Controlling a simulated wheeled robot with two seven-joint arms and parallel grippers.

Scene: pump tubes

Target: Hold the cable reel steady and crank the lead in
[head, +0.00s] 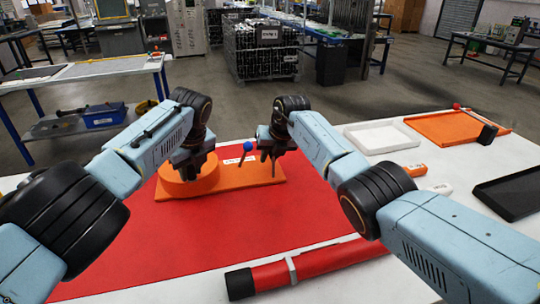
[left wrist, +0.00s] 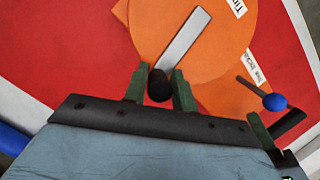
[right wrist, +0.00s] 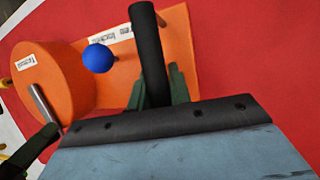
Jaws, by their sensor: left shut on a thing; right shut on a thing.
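The orange cable reel (head: 172,187) stands on an orange base plate (head: 262,176) on the red mat. In the left wrist view a grey crank bar (left wrist: 186,36) lies across the reel's top and ends at a black crank knob (left wrist: 160,90). My left gripper (left wrist: 160,88) is shut on that knob. My right gripper (right wrist: 158,92) is shut on an upright black post handle (right wrist: 149,50) at the plate's other end. A blue ball (head: 248,147) on a thin rod stands between the grippers. I cannot make out the lead in these views.
A red tube (head: 325,262) with a black end lies along the mat's front. White (head: 381,136) and orange (head: 440,126) trays and a black tray (head: 515,192) are on the right. The red mat (head: 190,240) is bare in front of the reel.

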